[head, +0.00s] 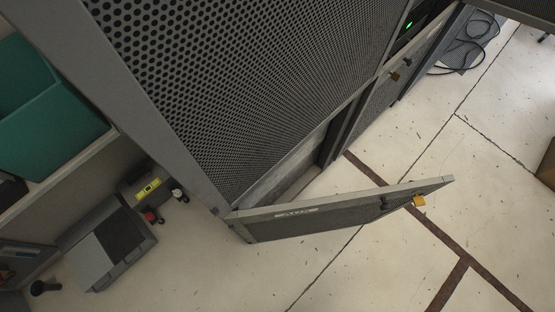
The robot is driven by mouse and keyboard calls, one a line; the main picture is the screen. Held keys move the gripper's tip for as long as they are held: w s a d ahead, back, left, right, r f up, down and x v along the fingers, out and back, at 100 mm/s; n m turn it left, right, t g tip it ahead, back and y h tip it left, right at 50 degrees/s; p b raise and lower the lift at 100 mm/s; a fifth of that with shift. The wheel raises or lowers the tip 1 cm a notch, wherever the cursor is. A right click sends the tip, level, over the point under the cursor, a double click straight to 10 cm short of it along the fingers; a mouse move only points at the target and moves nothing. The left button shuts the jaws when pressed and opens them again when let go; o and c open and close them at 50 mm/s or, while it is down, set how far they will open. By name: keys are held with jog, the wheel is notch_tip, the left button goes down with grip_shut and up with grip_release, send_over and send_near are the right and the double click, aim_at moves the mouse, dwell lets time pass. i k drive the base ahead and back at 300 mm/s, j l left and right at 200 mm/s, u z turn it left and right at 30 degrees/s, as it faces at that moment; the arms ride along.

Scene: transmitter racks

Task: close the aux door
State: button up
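A low grey door (335,216), which I take to be the aux door, stands open at the foot of the rack, swung well out over the floor. Its hinge side is at the rack's lower left corner and its free end points right. A pale label (297,211) is on its face, too small to read. A dark handle or latch (383,204) and a brass padlock (418,201) are near the free end. The rack opening (290,172) behind it shows partly. My gripper is not in view.
The perforated rack panel (250,75) rises above the door. Another padlock (394,76) hangs on the neighbouring rack part. Grey cases (105,245) and a teal bin (50,115) are at left. Cables (470,45) lie at upper right. The tiled floor (400,255) around the door is clear.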

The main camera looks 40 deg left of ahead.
aim_at(266, 224)
jog(key=k+j+u, duration=0.15)
jog(key=k, duration=0.35)
jog(key=k+j+u, duration=0.1)
jog(key=k+j, duration=0.25)
jog(key=i+z, duration=0.25)
jog(key=i+j+z, duration=0.25)
jog(key=i, duration=0.2)
